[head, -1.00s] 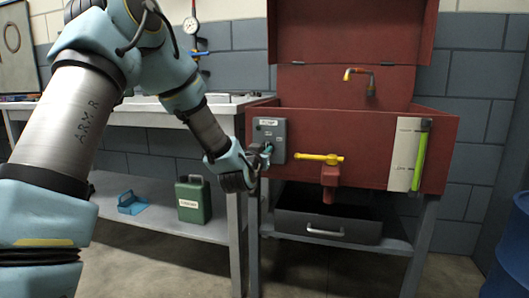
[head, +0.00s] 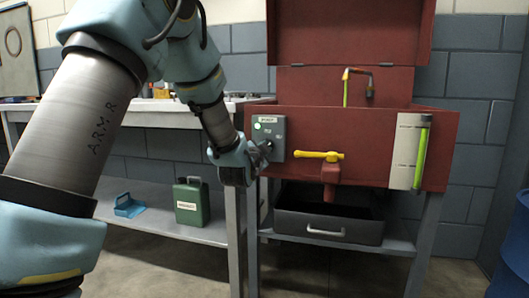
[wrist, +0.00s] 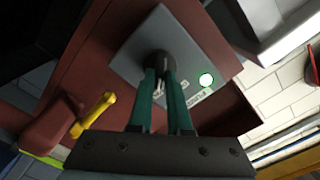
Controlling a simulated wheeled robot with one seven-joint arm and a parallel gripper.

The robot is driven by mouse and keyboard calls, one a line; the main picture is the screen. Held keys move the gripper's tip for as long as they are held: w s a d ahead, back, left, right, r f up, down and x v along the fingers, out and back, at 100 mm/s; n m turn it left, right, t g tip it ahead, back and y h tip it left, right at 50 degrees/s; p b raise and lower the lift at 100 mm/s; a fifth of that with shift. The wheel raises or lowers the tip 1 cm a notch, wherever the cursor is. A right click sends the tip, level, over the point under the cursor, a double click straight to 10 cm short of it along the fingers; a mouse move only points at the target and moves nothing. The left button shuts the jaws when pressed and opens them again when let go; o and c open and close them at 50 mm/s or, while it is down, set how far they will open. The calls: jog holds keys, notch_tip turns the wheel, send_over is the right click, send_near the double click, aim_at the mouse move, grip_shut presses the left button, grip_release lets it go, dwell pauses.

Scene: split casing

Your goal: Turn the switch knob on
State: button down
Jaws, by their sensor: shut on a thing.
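The grey switch box (head: 269,136) is mounted on the front left of the red parts washer. Its round lamp (head: 257,126) glows green-white, and the lit lamp also shows in the wrist view (wrist: 206,80). The dark round knob (wrist: 158,62) sits on the box face. My gripper (wrist: 160,74) is shut on the knob, with its two teal fingers on either side of it. In the head view my gripper (head: 260,153) reaches the box from the left and hides most of the knob. Part of the box's lettering is hidden by the fingers.
The red washer (head: 375,135) has a raised lid, a spout (head: 358,72) with a yellow-green stream, a yellow valve handle (head: 318,155) and a green gauge tube (head: 421,158). A dark drawer (head: 325,226) is below. A green can (head: 192,204) stands on the left shelf.

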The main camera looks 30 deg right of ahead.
jog(key=shift+f+m, duration=0.1)
jog(key=shift+m, duration=0.8)
jog(key=c, duration=0.9)
grip_release()
jog(key=shift+o, duration=0.2)
jog(key=v, duration=1.1)
jog(key=shift+p, duration=0.35)
jog(key=shift+w, duration=0.1)
